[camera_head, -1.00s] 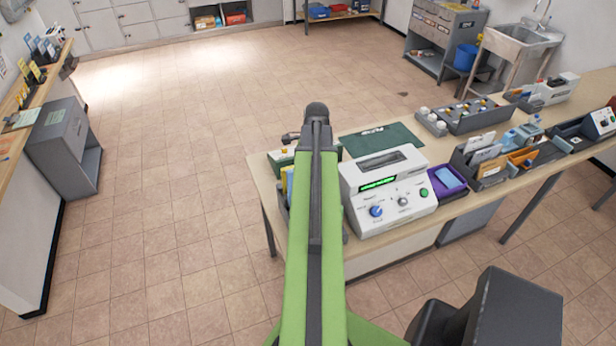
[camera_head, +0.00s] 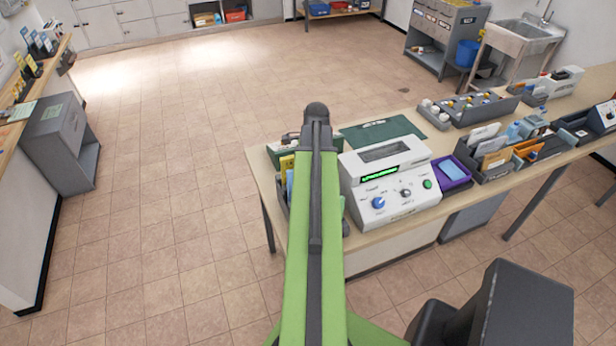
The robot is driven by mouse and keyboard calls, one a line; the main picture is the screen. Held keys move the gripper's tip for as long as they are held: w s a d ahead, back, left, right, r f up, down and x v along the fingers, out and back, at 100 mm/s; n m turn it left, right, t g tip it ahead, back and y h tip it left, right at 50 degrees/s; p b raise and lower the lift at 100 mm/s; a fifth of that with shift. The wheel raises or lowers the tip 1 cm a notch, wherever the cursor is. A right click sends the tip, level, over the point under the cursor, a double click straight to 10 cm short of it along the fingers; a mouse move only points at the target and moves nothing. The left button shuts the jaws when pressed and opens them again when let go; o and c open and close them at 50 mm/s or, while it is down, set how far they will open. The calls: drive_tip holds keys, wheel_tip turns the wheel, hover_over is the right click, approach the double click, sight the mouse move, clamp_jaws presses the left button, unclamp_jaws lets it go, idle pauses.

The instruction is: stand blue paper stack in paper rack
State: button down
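A light blue stack (camera_head: 453,169), likely the blue paper stack, lies in a purple tray (camera_head: 466,185) on the counter, right of a white console. A dark grey rack (camera_head: 497,175) with upright envelopes and papers stands right of the tray. Another grey holder, with yellow and blue upright sheets (camera_head: 289,184), is partly hidden behind my green arm at the counter's left end. I cannot tell which holder is the paper rack. My arm reaches up the middle of the view, across the counter's left end. My gripper cannot be made out beyond it.
The white console (camera_head: 389,188) stands between my arm and the purple tray. A green mat (camera_head: 384,131) lies behind it. A bottle tray (camera_head: 468,108) and orange items (camera_head: 529,148) are farther right. Open tiled floor (camera_head: 190,150) lies left of the counter.

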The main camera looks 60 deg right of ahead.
drive_tip(key=shift+f+b, duration=0.3)
drive_tip(key=shift+f, duration=0.35)
drive_tip(key=c, duration=1.3)
unclamp_jaws()
wheel_tip(320, 180, up, 7)
drive_tip(key=p, duration=0.7)
